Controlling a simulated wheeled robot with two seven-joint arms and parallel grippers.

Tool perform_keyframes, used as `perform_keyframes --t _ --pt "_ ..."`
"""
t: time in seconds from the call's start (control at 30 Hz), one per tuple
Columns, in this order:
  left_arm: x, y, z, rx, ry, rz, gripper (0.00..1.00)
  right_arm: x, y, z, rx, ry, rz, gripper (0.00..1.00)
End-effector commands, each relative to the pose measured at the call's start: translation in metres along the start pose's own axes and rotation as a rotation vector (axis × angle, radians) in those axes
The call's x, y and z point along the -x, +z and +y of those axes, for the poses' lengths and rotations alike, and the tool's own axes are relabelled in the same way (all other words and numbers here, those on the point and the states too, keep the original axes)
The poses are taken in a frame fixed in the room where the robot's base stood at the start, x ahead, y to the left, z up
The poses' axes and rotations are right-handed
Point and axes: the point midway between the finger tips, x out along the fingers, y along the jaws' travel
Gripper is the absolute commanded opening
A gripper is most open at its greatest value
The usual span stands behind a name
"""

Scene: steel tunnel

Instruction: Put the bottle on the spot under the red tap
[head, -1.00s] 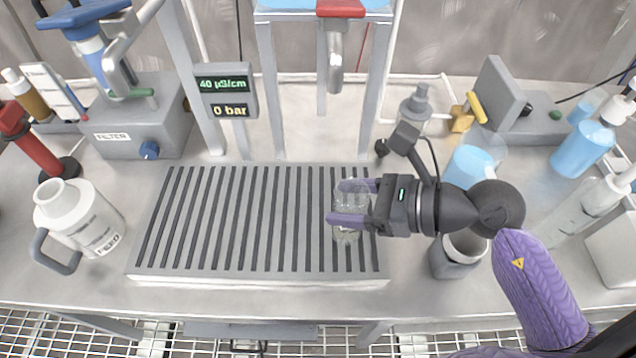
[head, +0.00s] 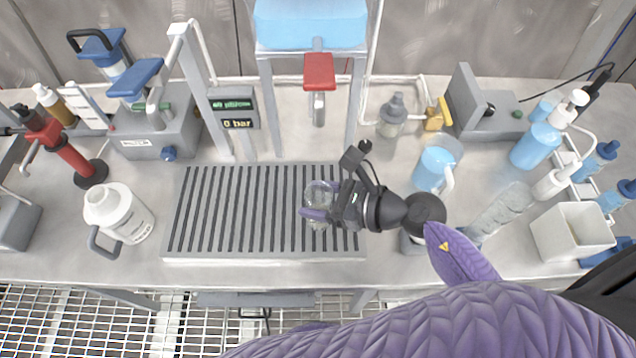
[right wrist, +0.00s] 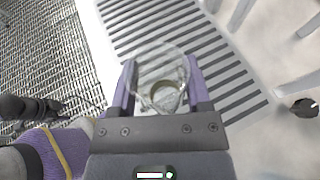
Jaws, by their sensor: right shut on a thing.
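The bottle (head: 321,196) is a clear, see-through vessel. My right gripper (head: 317,204) is shut on it, one purple finger on each side, over the right part of the slatted grate (head: 215,210). It also shows between the fingers in the right wrist view (right wrist: 160,72), with slats behind it. I cannot tell whether its base touches the grate. The red tap (head: 319,71) hangs below a blue tank, its metal spout (head: 318,108) pointing down. In the head view the bottle is in line with the spout but nearer the front edge. My left gripper is not in view.
A white jug (head: 118,212) stands left of the grate. A grey post with a display (head: 236,107) stands behind it. A glass flask (head: 392,117) and a blue-filled pitcher (head: 436,168) stand to the right. The grate's left part is clear.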

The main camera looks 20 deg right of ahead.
Motion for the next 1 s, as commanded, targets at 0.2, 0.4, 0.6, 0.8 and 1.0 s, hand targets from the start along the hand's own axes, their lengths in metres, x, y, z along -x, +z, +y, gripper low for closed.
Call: perform_keyframes --t 0.2,0.4,0.6,0.8,1.0 --pt "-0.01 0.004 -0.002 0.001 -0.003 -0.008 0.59 -0.018 0.005 -0.044 -0.001 -0.001 0.0 0.01" --pt "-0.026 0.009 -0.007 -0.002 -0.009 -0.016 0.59 -0.032 -0.026 -0.047 -0.005 0.001 0.0 0.01" --pt "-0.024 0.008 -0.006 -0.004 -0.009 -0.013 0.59 -0.031 -0.025 -0.046 -0.001 0.001 0.0 0.01" --pt "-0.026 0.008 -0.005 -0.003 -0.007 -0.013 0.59 -0.032 -0.028 -0.046 0.0 0.001 0.001 0.73" --pt "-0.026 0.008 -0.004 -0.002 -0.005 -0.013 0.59 -0.032 -0.027 -0.046 0.0 0.001 0.001 0.97"
